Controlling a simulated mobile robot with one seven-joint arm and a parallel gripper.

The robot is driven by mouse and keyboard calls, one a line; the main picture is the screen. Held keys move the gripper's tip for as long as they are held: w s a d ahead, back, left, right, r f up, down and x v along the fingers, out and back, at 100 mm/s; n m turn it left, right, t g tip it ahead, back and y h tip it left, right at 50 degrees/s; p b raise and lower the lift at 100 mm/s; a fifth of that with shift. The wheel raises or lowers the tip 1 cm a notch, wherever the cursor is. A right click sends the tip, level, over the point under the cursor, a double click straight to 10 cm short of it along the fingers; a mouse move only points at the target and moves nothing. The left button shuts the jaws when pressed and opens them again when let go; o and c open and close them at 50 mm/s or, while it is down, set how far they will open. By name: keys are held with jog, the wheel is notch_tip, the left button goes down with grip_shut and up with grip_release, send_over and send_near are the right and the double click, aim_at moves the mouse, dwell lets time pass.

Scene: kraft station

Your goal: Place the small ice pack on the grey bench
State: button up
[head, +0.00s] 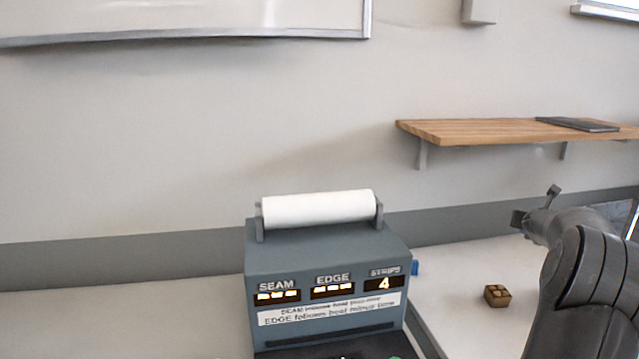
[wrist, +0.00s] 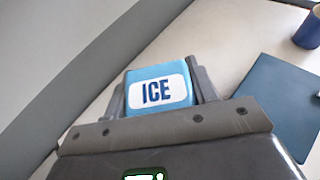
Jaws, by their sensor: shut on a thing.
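The small ice pack (wrist: 156,88) is light blue with a white label reading ICE. In the wrist view it sits between the two fingers of my gripper (wrist: 160,92), which is shut on it. In the head view my gripper (head: 537,206) is at the right, in front of the wall and over the pale bench top (head: 455,290). The ice pack cannot be made out there. The bench top also shows in the wrist view (wrist: 225,40), beyond the fingers. I cannot tell the height of the pack above it.
A grey machine (head: 325,250) with a white roll and lit displays stands at the centre. A small brown block (head: 497,295) lies right of it. A wooden shelf (head: 480,131) is on the wall. In the wrist view, a blue flat panel (wrist: 275,100) and a blue mug (wrist: 309,32) are at the right.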

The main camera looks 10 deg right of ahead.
jog(key=w+a+r+v, duration=0.1)
jog(key=w+r+v, duration=0.1)
jog(key=v, duration=1.3)
jog(key=w+a+r+v, duration=0.1)
jog(key=w+r+v, duration=0.1)
jog(key=v, duration=1.4)
jog(key=w+a+n+t+y, duration=0.1)
jog(key=w+a+n+y, duration=0.3)
jog(key=a, duration=0.9)
jog(key=w+a+n+t+y, duration=0.15)
jog(key=w+a, duration=0.35)
jog(key=a, duration=0.7)
jog(key=w+a+n+t+y, duration=0.1)
jog(key=w+a+n+y, duration=0.3)
jog(key=a, duration=0.9)
jog(key=w+d+m+h, duration=0.1)
jog(key=w+d, duration=0.2)
jog(key=d, duration=0.4)
jog(key=w+d+f+m+h, duration=0.1)
jog(key=w+d, duration=0.1)
jog(key=d, duration=0.4)
jog(key=w+d+m+h, duration=0.1)
jog(key=w+d, duration=0.2)
jog(key=d, duration=0.4)
jog(key=m+g+h, duration=0.4)
jog(key=m+h, duration=0.3)
send_over(516, 273)
notch_tip(516, 273, down, 27)
notch_tip(516, 273, down, 9)
jog(key=shift+f, duration=0.2)
